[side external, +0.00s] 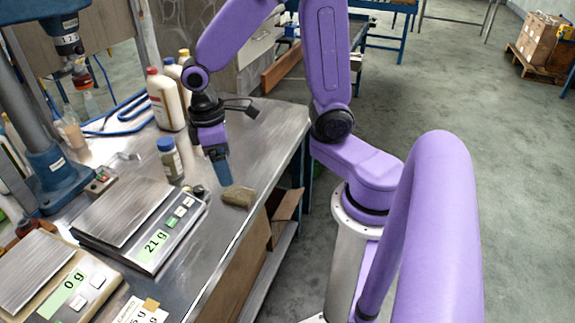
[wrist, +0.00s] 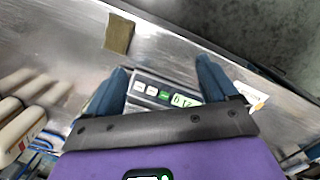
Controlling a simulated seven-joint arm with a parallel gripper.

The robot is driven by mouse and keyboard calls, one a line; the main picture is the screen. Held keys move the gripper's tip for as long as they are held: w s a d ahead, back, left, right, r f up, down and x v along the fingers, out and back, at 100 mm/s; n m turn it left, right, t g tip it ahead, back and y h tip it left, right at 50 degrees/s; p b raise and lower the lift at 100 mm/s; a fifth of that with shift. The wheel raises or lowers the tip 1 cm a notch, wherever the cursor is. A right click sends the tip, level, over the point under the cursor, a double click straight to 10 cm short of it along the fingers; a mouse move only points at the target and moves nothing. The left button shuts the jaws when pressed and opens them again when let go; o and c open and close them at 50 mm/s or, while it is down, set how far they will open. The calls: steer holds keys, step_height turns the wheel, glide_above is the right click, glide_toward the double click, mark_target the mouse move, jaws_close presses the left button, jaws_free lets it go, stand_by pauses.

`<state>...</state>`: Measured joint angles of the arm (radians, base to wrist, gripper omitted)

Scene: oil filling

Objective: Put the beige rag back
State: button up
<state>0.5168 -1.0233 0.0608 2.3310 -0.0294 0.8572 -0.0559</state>
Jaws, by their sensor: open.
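The beige rag (side external: 238,197) lies on the metal bench near its right-hand edge. In the wrist view the rag (wrist: 118,33) is a small brownish square, ahead of the fingers and to their left. My gripper (side external: 220,172) points down above the bench, just behind the rag in the side view. In the wrist view my gripper (wrist: 162,72) has its two blue fingers wide apart with nothing between them. The rag is outside the fingers and not held.
A scale (side external: 125,220) reading 21 g stands to the left of the rag. A second scale (side external: 55,280) reads 0 g. A blue-lidded jar (side external: 170,160) stands close to my gripper. Several bottles (side external: 165,100) stand behind. The bench strip in front of the rag is clear.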

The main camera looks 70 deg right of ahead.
steer(key=s+r+n, duration=0.2)
steer(key=s+n, duration=0.1)
steer(key=s, duration=0.4)
steer(key=s+a+r+n+t+y, duration=0.1)
steer(key=s+n, duration=0.2)
steer(key=s, duration=0.5)
steer(key=shift+s+a+r, duration=0.15)
steer(key=shift+a+r, duration=0.05)
steer(key=shift+r, duration=0.2)
stand_by(0.4)
